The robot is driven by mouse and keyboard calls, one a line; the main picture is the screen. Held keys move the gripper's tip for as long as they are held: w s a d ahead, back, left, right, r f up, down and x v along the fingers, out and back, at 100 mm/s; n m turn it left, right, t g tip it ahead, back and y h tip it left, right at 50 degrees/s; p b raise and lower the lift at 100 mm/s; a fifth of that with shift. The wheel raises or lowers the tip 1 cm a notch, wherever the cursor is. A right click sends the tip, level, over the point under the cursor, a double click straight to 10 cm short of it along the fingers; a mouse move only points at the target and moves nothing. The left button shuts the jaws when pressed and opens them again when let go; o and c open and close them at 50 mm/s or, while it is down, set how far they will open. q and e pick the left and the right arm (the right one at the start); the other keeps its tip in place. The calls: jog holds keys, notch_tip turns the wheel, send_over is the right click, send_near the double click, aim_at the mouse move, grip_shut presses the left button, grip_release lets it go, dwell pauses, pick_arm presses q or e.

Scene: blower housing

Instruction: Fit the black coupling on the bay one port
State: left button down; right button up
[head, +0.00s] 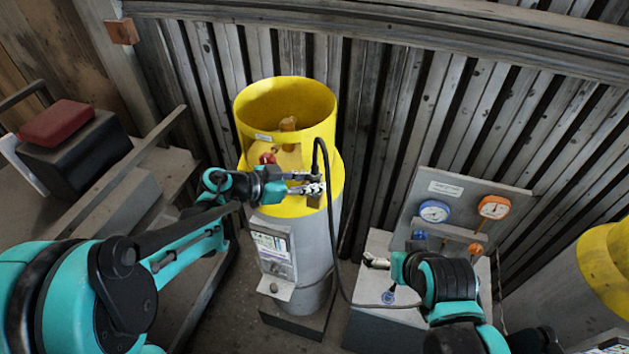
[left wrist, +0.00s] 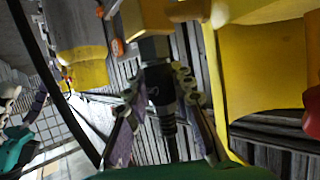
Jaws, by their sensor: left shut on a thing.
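My left gripper (head: 305,184) is at the opening in the yellow collar of the near cylinder. In the left wrist view its fingers (left wrist: 163,115) are closed around the black coupling (left wrist: 160,92). In the head view the coupling (head: 314,191) is mostly hidden by the fingers, with a black hose (head: 334,235) looping from it. A brass valve (head: 288,124) stands inside the collar (head: 329,132), with a red knob (head: 267,158) at its front. In the wrist view a brass-coloured block (left wrist: 147,16) lies just beyond the coupling; I cannot tell whether they touch. My right gripper (head: 376,262) is low by the gauge stand, its jaw state unclear.
The gauge panel (head: 462,190) carries a blue gauge (head: 433,211) and an orange gauge (head: 494,207). Another yellow-topped cylinder (head: 606,258) stands at the right edge. A red-topped box (head: 58,123) is at the left. A slatted wall (head: 380,130) closes off the back.

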pick_arm(q)
jog(key=c, duration=1.2)
grip_release()
jog(key=v, duration=1.2)
jog(key=shift+w+r, duration=0.1)
jog(key=shift+r, duration=0.05)
